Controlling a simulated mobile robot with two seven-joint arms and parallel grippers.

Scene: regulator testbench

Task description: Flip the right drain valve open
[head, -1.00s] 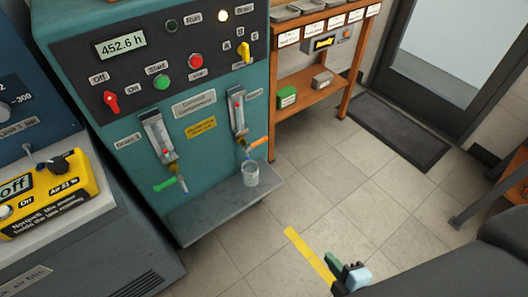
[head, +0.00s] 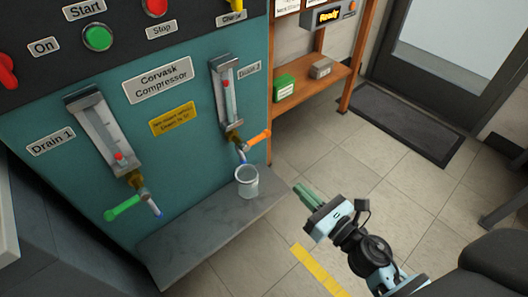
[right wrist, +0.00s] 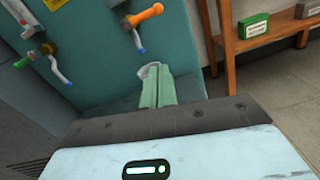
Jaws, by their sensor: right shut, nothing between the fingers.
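The right drain valve (head: 236,138) sits below the Drain 2 sight glass (head: 226,90) on the teal compressor. Its orange handle (head: 257,139) points out to the right, and it also shows in the right wrist view (right wrist: 146,15). A blue-tipped spout hangs under the valve, above a clear cup (head: 247,182) on the grey ledge. My right gripper (head: 301,191) is shut and empty, to the right of the cup and below the handle, apart from both. In the right wrist view its green fingers (right wrist: 157,90) are together and partly cover the cup. My left gripper is out of view.
The left drain valve with a green handle (head: 123,208) is under Drain 1. A grey ledge (head: 190,235) juts out below the valves. A wooden shelf (head: 318,85) with a green box (head: 284,88) stands at the right. Open tiled floor lies in front.

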